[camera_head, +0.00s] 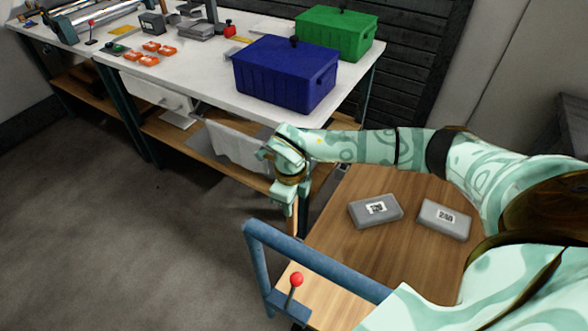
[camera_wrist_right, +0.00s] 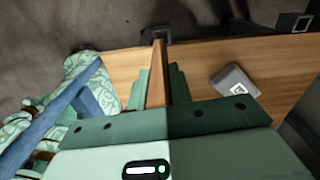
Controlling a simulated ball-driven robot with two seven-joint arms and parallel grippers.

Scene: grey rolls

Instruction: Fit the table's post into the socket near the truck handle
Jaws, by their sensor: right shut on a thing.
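My right gripper (camera_head: 289,204) points down at the left edge of the truck's wooden deck, beyond the blue handle (camera_head: 318,262). It is shut on a slim wooden post (camera_head: 296,222). In the right wrist view the post (camera_wrist_right: 157,78) runs between the two fingers (camera_wrist_right: 160,88). Its far end lines up with a dark block (camera_wrist_right: 157,34) at the deck's edge, possibly the socket. I cannot tell whether the post's end is inside it or above it. My left gripper is not in view.
Two grey labelled packs (camera_head: 376,210) (camera_head: 443,221) lie on the deck (camera_head: 390,245). A red-knobbed lever (camera_head: 296,280) stands by the handle. The white table (camera_head: 195,72) behind holds a blue crate (camera_head: 286,75), a green crate (camera_head: 337,32) and small orange parts. Floor at left is clear.

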